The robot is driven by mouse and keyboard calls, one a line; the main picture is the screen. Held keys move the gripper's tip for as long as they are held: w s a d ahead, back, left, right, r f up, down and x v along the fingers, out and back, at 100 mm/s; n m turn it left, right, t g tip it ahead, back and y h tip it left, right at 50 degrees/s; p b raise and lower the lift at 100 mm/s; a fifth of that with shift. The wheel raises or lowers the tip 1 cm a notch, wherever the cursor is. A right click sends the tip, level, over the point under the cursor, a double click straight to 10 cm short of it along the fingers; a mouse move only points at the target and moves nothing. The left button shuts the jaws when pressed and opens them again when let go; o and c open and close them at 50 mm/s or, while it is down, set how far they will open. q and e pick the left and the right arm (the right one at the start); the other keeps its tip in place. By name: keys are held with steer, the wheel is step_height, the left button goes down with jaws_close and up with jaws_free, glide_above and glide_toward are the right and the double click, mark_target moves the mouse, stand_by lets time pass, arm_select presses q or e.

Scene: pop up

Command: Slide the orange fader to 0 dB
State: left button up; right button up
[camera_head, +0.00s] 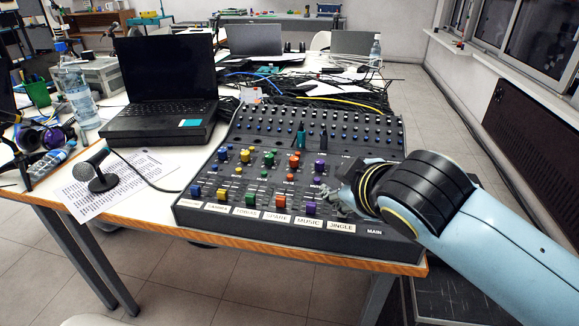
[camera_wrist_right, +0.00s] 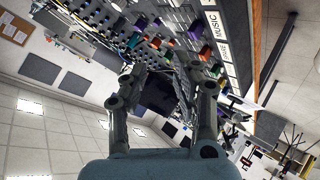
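The orange fader cap (camera_head: 280,201) sits near the front edge of the black mixer (camera_head: 190,208), between the green cap and the purple cap. In the wrist view an orange cap (camera_wrist_right: 205,52) shows in the row beside the MUSIC label. My right gripper (camera_head: 347,197) is over the right front part of the mixer, right of the purple fader cap (camera_head: 311,208) and apart from the orange one. In the wrist view its two fingers (camera_wrist_right: 162,75) stand apart with nothing held between them. The dB marks are too small to read. My left gripper is out of view.
Green (camera_head: 250,201), yellow (camera_head: 222,194) and blue (camera_head: 195,190) fader caps stand left of the orange one. Raised knobs stand behind. A laptop (camera_head: 160,110), a microphone (camera_head: 97,170) and a bottle (camera_head: 80,100) are to the left. Cables lie behind the mixer.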

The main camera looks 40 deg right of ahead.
steer(key=w+r+n+t, duration=0.8)
steer(key=w+r, duration=0.2)
steer(key=r, duration=0.4)
steer(key=w+a+r+n+y, duration=0.2)
steer(key=a+n+y, duration=0.5)
steer(key=n, duration=0.3)
steer(key=w+a+r+n+y, duration=0.2)
steer(key=a+n+y, duration=0.4)
steer(key=n+y, duration=0.3)
steer(key=n+g+h, duration=0.9)
steer(key=n+g, duration=0.5)
steer(key=g, duration=0.1)
glide_toward(283, 198)
steer(key=f, duration=0.2)
steer(key=b+x, duration=0.6)
steer(key=x, duration=0.1)
steer(key=shift+w+a+f, duration=0.2)
steer(key=shift+w+a, duration=0.05)
steer(key=shift+w, duration=0.05)
steer(key=shift+f, duration=0.15)
steer(key=shift+c, duration=1.4)
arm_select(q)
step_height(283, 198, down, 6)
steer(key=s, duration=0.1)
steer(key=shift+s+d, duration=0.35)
arm_select(e)
jaws_close()
